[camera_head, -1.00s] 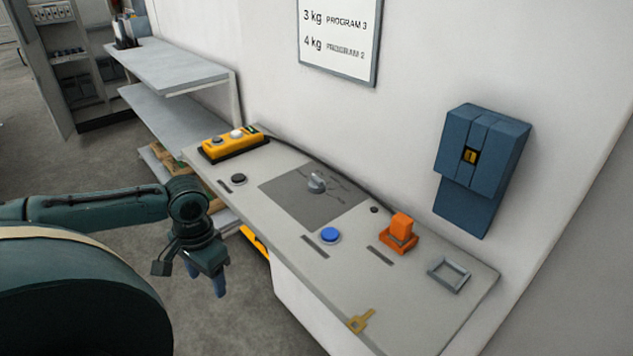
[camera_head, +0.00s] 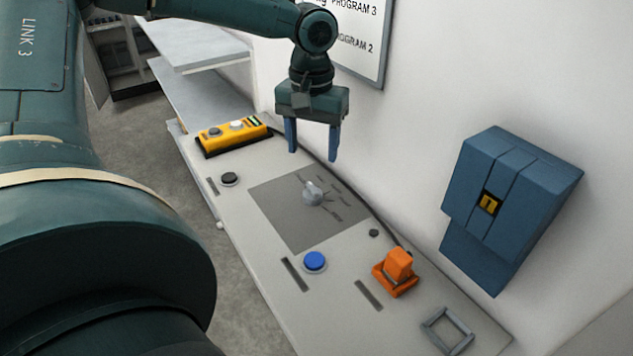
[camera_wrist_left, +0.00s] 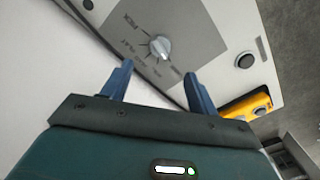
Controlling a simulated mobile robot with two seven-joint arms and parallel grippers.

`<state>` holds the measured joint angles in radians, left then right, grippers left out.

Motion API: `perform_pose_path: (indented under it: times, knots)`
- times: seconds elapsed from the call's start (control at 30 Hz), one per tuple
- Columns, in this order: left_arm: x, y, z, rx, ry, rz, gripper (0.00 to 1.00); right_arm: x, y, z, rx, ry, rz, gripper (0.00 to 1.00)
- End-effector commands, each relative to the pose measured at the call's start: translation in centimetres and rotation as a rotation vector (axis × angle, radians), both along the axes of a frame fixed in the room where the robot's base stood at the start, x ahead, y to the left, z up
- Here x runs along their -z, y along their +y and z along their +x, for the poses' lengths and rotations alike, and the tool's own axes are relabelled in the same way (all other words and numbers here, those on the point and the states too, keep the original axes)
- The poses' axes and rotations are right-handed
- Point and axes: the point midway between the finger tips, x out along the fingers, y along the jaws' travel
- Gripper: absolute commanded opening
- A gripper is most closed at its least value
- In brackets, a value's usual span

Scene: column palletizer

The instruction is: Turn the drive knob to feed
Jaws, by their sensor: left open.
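The drive knob (camera_head: 313,193) is a light grey rotary knob on a dark grey square plate (camera_head: 290,226) in the console top, with printed position labels around its right side. In the left wrist view the knob (camera_wrist_left: 159,47) stands beyond the fingertips, with "PICK" and other, blurred labels around it. My left gripper (camera_head: 313,155) is open and empty. It points down above the far side of the plate, apart from the knob; in the left wrist view its fingers (camera_wrist_left: 158,76) are spread wide. My right gripper is not in view.
On the console (camera_head: 262,285) are a yellow button box (camera_head: 234,135), a black button (camera_head: 229,179), a blue button (camera_head: 315,261), an orange switch (camera_head: 397,268) and a grey frame (camera_head: 447,330). A blue box (camera_head: 510,205) hangs on the wall at right, close to the console's back edge.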

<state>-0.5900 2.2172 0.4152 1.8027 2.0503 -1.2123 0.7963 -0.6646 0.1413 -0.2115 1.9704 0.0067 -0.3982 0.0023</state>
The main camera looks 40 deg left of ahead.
Motion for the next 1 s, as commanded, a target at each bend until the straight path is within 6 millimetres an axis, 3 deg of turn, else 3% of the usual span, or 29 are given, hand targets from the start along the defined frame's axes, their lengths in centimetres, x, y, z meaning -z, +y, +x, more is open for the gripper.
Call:
perform_pose_path:
  times: [0.3, 0.5, 0.9, 1.0]
  knots:
    - [6.7, 0.0, -0.1, 0.002, 0.006, 0.002, 0.59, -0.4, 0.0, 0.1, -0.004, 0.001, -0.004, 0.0]
    - [9.4, 0.1, 0.0, 0.001, 0.003, 0.002, 0.59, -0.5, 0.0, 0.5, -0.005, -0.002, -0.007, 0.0]
    - [10.3, 0.1, 0.0, 0.001, -0.001, 0.001, 0.59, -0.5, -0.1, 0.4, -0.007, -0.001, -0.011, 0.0]
    - [10.3, 0.1, 0.0, 0.001, -0.001, 0.001, 0.53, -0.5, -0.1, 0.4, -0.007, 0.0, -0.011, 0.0]
